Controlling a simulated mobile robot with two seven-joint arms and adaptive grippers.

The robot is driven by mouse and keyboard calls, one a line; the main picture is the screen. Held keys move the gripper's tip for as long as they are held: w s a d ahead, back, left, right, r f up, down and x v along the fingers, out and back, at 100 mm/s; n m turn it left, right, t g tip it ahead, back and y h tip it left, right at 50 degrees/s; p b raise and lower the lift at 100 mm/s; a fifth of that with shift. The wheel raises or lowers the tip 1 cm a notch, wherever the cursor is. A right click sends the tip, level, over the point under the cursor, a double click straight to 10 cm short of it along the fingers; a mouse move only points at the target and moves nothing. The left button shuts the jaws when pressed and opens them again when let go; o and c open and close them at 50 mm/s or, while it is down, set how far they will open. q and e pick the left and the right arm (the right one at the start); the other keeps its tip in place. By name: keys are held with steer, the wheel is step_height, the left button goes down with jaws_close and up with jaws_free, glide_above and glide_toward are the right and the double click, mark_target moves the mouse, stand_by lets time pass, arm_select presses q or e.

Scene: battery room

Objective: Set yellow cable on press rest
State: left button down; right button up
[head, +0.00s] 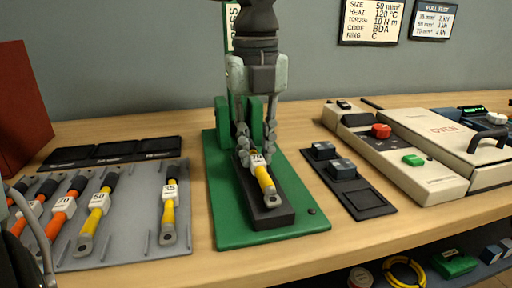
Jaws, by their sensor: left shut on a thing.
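My left gripper (256,150) points down over the green press (222,215) and is shut on a yellow cable (265,180). The cable has a white tag, too small to read surely, and a grey ring lug at its near end. It lies along the black press rest (270,217), lug toward me. It seems to touch the rest, but I cannot tell surely. The fingers hide its far end. I do not see my right gripper.
A grey tray (130,248) at left holds several orange and yellow tagged cables. A black panel with small dies (342,168) lies right of the press. A beige oven (440,138) and a control box (400,165) stand further right. Bare wood shows around the press.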

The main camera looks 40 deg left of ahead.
arm_select(q)
steer(key=shift+f+b, duration=0.35)
steer(key=shift+b, duration=0.05)
steer(key=c, duration=1.3)
jaws_free()
step_height(320, 180, up, 12)
